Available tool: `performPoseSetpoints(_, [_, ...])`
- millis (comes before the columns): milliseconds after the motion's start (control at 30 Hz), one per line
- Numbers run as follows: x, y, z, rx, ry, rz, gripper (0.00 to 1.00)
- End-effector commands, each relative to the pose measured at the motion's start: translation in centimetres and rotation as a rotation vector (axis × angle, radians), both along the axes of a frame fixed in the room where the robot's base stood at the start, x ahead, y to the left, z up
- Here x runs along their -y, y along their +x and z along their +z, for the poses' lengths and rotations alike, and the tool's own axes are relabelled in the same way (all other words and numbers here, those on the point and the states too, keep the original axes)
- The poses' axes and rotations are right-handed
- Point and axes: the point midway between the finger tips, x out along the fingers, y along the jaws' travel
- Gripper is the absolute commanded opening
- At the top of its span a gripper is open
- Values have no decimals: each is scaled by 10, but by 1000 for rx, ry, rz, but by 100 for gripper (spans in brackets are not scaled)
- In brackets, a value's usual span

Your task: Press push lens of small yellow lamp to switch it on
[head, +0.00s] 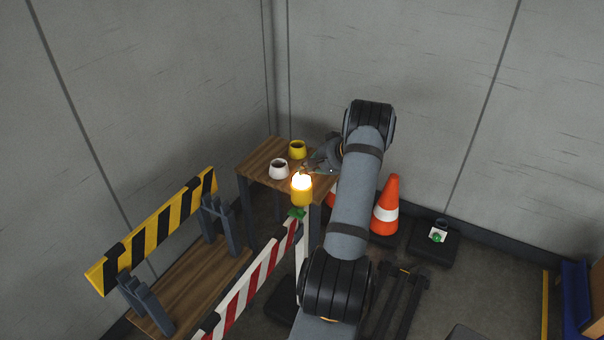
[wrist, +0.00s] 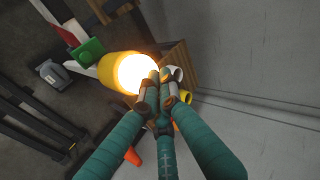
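The small yellow lamp (head: 302,197) stands upright on a green mount (head: 297,213) at the end of the red-and-white barrier. Its push lens (head: 302,182) glows bright white-yellow. In the wrist view the yellow lamp body (wrist: 112,70) and glowing lens (wrist: 136,73) lie just left of my fingertips. My gripper (wrist: 158,82) has its teal fingers drawn together, with nothing held between them. One fingertip overlaps the edge of the glow; I cannot tell whether it touches the lens. In the head view my gripper (head: 311,168) is just above the lamp, partly hidden by my arm.
A wooden table (head: 262,158) behind the lamp holds a white cup-like object (head: 279,169) and a yellow one (head: 297,149). A red-and-white barrier (head: 262,272) and a yellow-black barrier (head: 160,230) stand left. An orange cone (head: 386,204) stands right of my arm.

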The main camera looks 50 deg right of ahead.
Motion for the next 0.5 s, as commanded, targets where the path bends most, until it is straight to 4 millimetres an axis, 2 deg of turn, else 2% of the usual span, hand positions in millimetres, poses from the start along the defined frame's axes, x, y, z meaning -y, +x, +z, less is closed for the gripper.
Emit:
performPoseSetpoints(33, [-7, -5, -11, -29, 7, 14, 0])
performPoseSetpoints(500, [-4, -5, 42, -23, 3, 8, 0])
